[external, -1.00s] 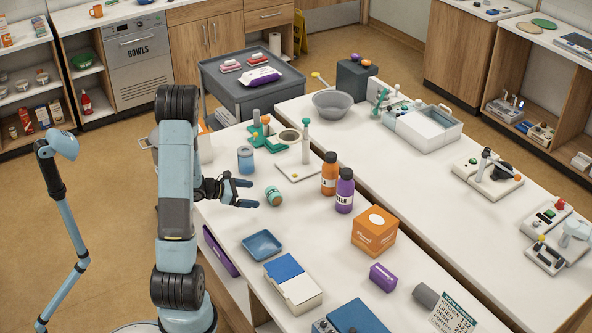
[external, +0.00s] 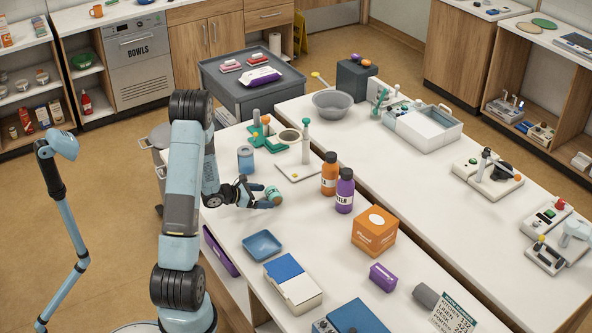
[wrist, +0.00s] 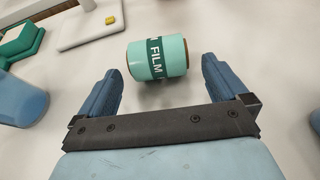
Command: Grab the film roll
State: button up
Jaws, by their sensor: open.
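The film roll (wrist: 157,58) is a teal cylinder with a dark green band marked "FILM". It lies on its side on the white table. In the wrist view it sits just ahead of my gripper (wrist: 162,85), centred between the two blue fingers and slightly beyond their tips. My gripper is open and empty. In the external view the film roll (external: 273,195) shows at the tips of my gripper (external: 270,197), low over the table. Whether a finger touches it, I cannot tell.
A blue cup (external: 245,159) stands behind the gripper. An orange bottle (external: 329,174) and a purple bottle (external: 344,191) stand to the right. A blue tray (external: 262,246) lies nearer the front. The table between tray and bottles is mostly clear.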

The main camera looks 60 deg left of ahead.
aim_at(268, 195)
jog(key=x, duration=0.5)
jog(key=shift+w+a, duration=0.1)
jog(key=shift+w, duration=0.05)
jog(key=shift+r, duration=0.1)
jog(key=c, duration=1)
